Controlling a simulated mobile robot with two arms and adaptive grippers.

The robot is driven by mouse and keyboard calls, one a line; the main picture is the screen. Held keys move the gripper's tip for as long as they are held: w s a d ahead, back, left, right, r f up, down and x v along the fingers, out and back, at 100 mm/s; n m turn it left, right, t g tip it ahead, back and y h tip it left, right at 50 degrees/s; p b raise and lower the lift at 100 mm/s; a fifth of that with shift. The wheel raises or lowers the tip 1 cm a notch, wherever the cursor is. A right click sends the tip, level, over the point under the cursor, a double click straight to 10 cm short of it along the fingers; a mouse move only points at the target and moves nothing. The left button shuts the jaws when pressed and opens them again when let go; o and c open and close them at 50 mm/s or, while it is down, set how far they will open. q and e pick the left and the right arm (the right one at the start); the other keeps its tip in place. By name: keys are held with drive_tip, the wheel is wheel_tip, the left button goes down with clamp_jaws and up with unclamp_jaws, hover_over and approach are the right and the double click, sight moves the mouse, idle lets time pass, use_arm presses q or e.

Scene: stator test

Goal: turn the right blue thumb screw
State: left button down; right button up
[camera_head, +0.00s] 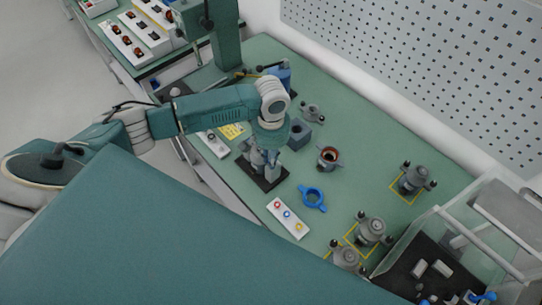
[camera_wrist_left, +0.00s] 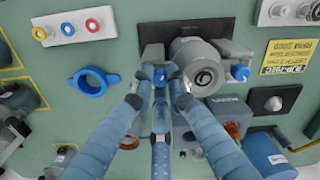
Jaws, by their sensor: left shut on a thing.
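The fixture is a grey motor-like cylinder (camera_wrist_left: 197,68) on a black base plate (camera_head: 262,180). The right blue thumb screw (camera_wrist_left: 160,73) shows between my fingertips in the left wrist view. The other blue thumb screw (camera_wrist_left: 240,72) sits on the opposite side of the cylinder, free of my fingers. My left gripper (camera_wrist_left: 158,93) has its fingers closed around the right screw. In the head view my left gripper (camera_head: 268,156) points down over the fixture and hides most of it. My right gripper is not in view.
A blue ring with handles (camera_head: 312,198) and a panel with coloured buttons (camera_head: 288,217) lie close by. A grey block (camera_head: 299,133) and a housing with a copper-coloured inside (camera_head: 328,157) stand beyond. The clear-walled machine (camera_head: 455,245) stands at the right. Bare green table lies around the ring.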

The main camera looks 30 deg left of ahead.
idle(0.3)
use_arm(q)
drive_tip(key=c, duration=2)
unclamp_jaws()
